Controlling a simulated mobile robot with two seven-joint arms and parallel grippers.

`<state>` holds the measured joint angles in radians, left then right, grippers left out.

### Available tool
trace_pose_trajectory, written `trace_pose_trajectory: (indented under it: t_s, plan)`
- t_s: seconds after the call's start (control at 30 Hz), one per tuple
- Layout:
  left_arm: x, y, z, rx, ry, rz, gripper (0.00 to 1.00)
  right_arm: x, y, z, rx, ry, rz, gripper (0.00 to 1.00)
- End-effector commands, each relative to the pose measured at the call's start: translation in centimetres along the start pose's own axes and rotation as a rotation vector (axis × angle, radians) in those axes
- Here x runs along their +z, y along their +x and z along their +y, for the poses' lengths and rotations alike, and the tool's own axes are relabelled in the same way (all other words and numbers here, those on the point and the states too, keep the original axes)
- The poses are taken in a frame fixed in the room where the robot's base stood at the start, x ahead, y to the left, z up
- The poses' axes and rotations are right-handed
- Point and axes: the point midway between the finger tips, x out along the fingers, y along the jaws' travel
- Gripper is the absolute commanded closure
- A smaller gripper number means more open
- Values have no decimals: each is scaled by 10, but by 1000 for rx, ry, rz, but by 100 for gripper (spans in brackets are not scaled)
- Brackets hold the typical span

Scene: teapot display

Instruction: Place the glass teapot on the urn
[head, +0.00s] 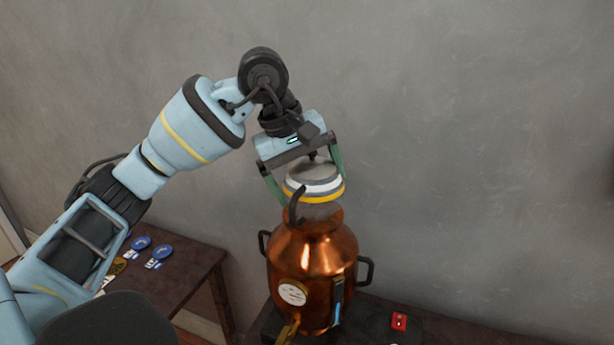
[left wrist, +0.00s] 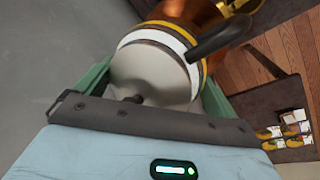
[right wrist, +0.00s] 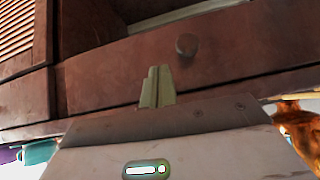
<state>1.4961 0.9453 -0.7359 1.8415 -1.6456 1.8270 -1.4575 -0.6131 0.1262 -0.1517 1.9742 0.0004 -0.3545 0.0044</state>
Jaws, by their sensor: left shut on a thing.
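The glass teapot (head: 316,189) has white and yellow bands, a pale lid and a dark curved spout. My left gripper (head: 308,180) is shut on it from above, one green finger on each side. The teapot is upright right at the mouth of the copper urn (head: 313,255); I cannot tell whether they touch. In the left wrist view the teapot (left wrist: 150,75) fills the space between the fingers, with the copper urn (left wrist: 200,12) beyond it. My right gripper (right wrist: 157,88) shows only in the right wrist view, its fingers together and empty.
The urn has dark side handles, a round label and a tap, and stands on a dark table. A red item (head: 399,321) lies to its right. A lower brown table (head: 185,275) at left holds blue badges (head: 141,243). A wooden drawer with a knob (right wrist: 187,44) is before my right gripper.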

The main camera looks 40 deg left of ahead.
Motion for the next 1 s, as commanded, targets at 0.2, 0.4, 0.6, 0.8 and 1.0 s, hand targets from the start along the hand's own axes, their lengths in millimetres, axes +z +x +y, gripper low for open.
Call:
trace_pose_trajectory:
  t_s: [0.2,0.4,0.6,0.8,1.0]
  plan:
    - [0,2,0,2,0,0,37,3,0,0,0,2,-5,100]
    - [0,3,-1,0,0,0,0,2,1,-2,0,9,-4,100]
    - [0,-2,1,2,0,1,0,-2,0,-3,1,15,4,100]
    - [0,-28,1,4,0,2,0,2,1,-4,1,16,-3,100]
    - [0,-59,1,3,-1,2,0,3,1,-4,0,15,-5,100]
